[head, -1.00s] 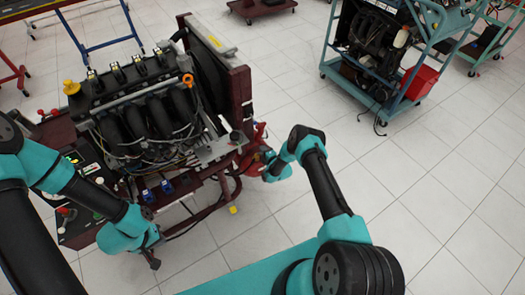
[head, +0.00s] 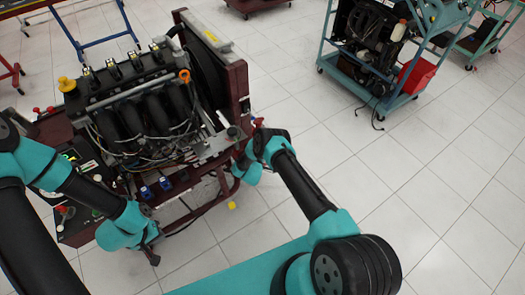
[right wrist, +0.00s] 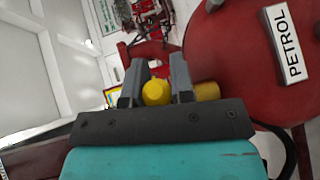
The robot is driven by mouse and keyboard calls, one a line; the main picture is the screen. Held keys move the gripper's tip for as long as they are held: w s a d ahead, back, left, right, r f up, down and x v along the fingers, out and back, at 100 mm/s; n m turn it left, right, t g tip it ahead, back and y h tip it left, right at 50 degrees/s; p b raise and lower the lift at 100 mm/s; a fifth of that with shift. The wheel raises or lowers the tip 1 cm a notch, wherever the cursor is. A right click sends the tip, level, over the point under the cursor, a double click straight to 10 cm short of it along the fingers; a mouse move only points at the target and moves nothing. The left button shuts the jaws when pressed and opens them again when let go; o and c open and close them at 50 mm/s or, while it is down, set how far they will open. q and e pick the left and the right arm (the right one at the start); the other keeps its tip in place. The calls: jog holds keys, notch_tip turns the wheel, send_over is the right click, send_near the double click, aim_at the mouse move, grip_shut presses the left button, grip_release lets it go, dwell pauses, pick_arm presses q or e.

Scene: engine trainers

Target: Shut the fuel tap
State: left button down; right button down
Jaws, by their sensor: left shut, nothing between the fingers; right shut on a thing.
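The fuel tap shows as a yellow knob (right wrist: 157,92) between the two fingers of my right gripper (right wrist: 158,80) in the right wrist view. The fingers are shut on it. A brass-yellow cylinder (right wrist: 207,91) sits just right of the fingers, beside the red petrol tank (right wrist: 240,60). In the head view, my right wrist hides the tap and most of the tank. My left gripper (head: 152,243) is shut and empty, low in front of the engine trainer (head: 150,110), next to its frame.
A white PETROL label (right wrist: 286,45) is on the tank. A control panel (head: 75,215) is at the trainer's left, partly behind my left arm. A blue trolley (head: 350,85) with another engine and a red bin (head: 415,77) stands back right. The tiled floor at right is clear.

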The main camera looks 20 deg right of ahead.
jog(key=shift+s+a+m+g+h, duration=0.1)
jog(key=shift+a+m+g+h, duration=0.05)
jog(key=shift+m+g+h, duration=0.35)
jog(key=shift+s+a+m+g+h, duration=0.1)
jog(key=shift+a+m+g+h, duration=0.05)
jog(key=shift+m+g+h, duration=0.35)
jog(key=c, duration=1.1)
grip_release()
jog(key=shift+s, duration=0.1)
jog(key=v, duration=1.7)
jog(key=shift+a, duration=0.2)
